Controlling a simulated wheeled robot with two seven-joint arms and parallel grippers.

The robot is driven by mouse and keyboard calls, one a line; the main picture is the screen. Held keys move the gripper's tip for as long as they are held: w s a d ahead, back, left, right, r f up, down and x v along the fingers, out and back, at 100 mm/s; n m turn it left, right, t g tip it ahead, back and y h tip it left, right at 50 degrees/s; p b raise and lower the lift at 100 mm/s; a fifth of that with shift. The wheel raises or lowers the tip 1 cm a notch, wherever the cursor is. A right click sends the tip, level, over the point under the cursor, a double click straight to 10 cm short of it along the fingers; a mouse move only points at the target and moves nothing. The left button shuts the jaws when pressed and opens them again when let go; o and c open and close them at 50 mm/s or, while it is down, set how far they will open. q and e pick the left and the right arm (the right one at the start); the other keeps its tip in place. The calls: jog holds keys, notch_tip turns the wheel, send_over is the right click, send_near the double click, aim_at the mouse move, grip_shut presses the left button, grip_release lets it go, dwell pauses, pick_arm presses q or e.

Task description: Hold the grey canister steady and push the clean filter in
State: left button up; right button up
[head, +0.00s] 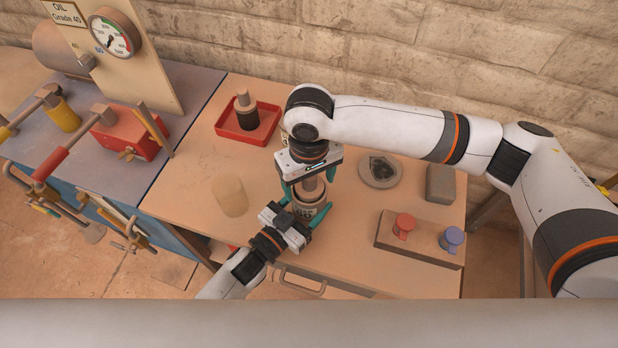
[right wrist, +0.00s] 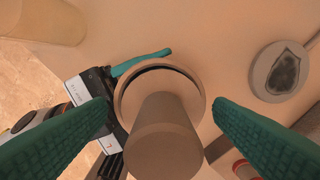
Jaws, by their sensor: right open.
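The grey canister (head: 306,212) stands upright on the table; its round rim (right wrist: 128,92) shows in the right wrist view. The clean filter (head: 313,185) stands up out of its mouth as a brownish-grey cylinder, also seen close in the right wrist view (right wrist: 160,140). A dark gap shows inside the rim at the far side. My left gripper (head: 301,212) is shut on the canister from the front left, one teal finger along its side. My right gripper (head: 309,184) is above, its fingers open on either side of the filter, with gaps to it. The filter's lower end is hidden.
A red tray (head: 268,136) holds a dark filter (head: 246,112) behind left. A pale tan cylinder (head: 229,197) stands left of the canister. To the right are a round grey dish (head: 380,171), a grey block (head: 440,183) and a board (head: 420,252) with red and blue knobs.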

notch_tip(320, 180, up, 12)
jog(key=shift+f, duration=0.1)
dwell(0.5)
pick_arm(q)
jog(key=o, duration=1.3)
